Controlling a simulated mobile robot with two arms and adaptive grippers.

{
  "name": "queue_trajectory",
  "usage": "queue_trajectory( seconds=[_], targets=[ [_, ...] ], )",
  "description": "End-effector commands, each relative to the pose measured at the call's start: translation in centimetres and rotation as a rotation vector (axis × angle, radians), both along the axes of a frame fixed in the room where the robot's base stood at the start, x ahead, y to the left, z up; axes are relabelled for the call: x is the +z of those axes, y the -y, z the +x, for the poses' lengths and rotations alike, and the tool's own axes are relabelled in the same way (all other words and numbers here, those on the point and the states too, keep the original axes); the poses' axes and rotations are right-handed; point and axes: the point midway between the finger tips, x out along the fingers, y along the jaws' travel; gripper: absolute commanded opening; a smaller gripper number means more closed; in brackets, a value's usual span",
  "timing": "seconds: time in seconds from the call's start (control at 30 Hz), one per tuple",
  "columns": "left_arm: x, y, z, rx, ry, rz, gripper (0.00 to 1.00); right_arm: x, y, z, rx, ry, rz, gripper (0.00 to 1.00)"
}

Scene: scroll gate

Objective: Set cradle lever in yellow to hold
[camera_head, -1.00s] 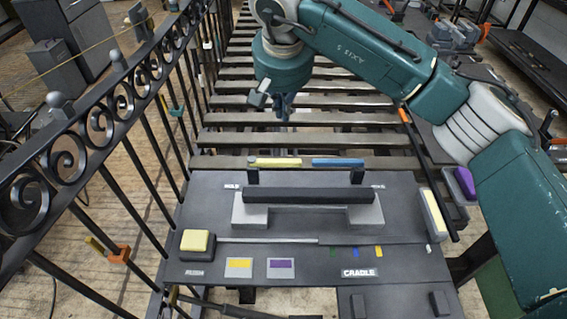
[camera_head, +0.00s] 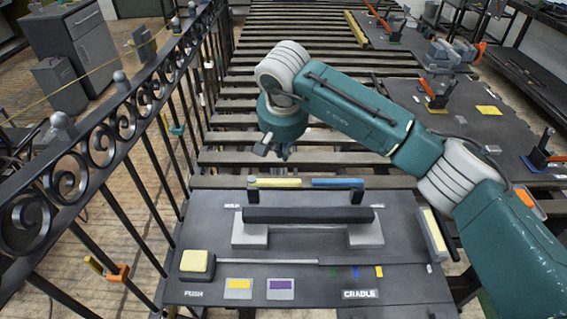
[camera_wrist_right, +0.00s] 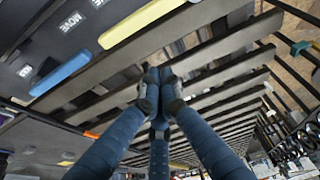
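The cradle station is a dark panel (camera_head: 210,229) with a dark bar (camera_head: 308,214) across two grey supports and a CRADLE label. At its back edge are a yellow lever (camera_head: 279,183) on the left and a blue lever (camera_head: 338,183) on the right. In the right wrist view, the yellow lever (camera_wrist_right: 143,23) is near the top and the blue lever (camera_wrist_right: 60,73) left of it. A label (camera_wrist_right: 71,22) beside them reads MOVE. My right gripper (camera_head: 283,156) hangs just beyond the yellow lever, apart from it. Its fingertips (camera_wrist_right: 160,92) are together and empty. My left gripper is out of view.
A black railing (camera_head: 112,125) runs along the left. Slats (camera_head: 235,135) extend behind the panel. A yellow push button (camera_head: 196,262) and yellow (camera_head: 238,285) and purple (camera_head: 281,286) markers are at the front. Another dark panel (camera_head: 470,135) lies right.

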Motion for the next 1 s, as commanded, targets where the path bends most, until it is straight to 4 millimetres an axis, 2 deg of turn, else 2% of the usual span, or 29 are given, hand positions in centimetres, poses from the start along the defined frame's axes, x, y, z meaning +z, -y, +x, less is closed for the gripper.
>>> queue_trajectory(
  seconds=[0.13, 0.3, 0.43, 1.0],
  targets=[
    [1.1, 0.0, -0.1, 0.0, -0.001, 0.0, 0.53, -2.8, 0.0, 0.9, -0.001, -0.005, -0.001, 0.0],
    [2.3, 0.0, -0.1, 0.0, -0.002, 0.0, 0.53, -2.3, -0.1, -1.7, 0.003, -0.001, 0.001, 0.0],
    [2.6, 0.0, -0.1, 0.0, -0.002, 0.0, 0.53, -2.4, 0.0, -2.7, 0.002, -0.001, 0.002, 0.0],
    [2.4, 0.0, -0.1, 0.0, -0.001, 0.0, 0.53, -2.6, -0.1, -2.8, -0.009, 0.002, 0.0, 0.0]
  ],
)
